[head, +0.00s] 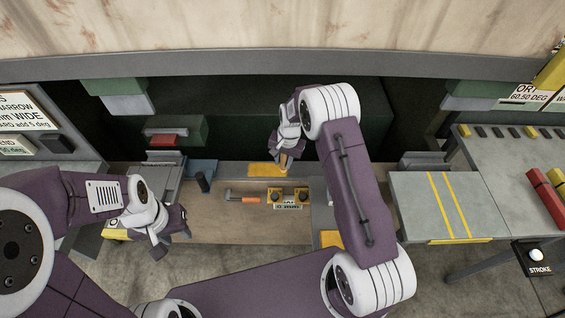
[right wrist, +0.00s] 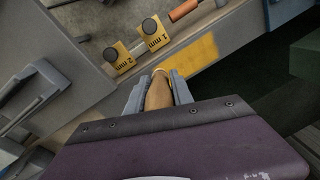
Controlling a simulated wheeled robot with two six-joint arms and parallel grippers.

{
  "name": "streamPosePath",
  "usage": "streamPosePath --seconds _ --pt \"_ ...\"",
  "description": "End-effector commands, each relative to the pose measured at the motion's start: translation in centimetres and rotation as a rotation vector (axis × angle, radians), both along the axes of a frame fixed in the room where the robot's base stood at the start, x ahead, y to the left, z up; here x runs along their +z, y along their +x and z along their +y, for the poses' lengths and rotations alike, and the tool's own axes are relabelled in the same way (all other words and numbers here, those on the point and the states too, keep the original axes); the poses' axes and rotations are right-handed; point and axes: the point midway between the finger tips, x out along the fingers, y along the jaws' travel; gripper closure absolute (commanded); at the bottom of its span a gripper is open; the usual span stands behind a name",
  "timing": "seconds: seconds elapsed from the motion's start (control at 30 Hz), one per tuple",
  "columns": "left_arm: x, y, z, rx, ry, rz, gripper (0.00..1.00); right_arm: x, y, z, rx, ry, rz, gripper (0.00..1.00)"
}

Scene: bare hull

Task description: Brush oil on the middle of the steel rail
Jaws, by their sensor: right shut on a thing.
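My right gripper (head: 284,158) is above the far edge of the wooden bench, over a yellow patch (head: 266,170). In the right wrist view the right gripper (right wrist: 157,88) is shut on a tan, wood-coloured handle (right wrist: 158,94), which looks like a brush handle. Its far end is hidden, so I cannot see bristles or oil. My left gripper (head: 173,237) hangs low at the left end of the bench, its fingers apart and seemingly empty. I cannot surely pick out the steel rail.
On the bench (head: 220,225) lie an orange-handled tool (head: 243,198) and yellow gauge blocks (head: 289,197) marked in mm. A dark upright cylinder (head: 203,182) stands to their left. A striped grey table (head: 410,205) is at right. A hull beam (head: 200,65) crosses the back.

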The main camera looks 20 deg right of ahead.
Motion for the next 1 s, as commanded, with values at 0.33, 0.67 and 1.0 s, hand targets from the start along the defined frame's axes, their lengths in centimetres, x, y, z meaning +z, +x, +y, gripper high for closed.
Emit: streamPosePath --seconds 0.33,0.67,1.0 --pt "2.6 0.0 0.0 0.000 0.000 0.000 0.64 3.4 0.0 -0.4 0.002 0.000 -0.002 1.00" --pt "2.7 0.0 0.0 0.000 0.000 0.000 0.64 3.6 0.0 -0.5 0.003 0.000 0.000 1.00" --pt "2.7 0.0 0.0 0.000 0.000 0.000 0.64 3.6 0.0 -0.5 0.003 0.000 0.000 1.00"
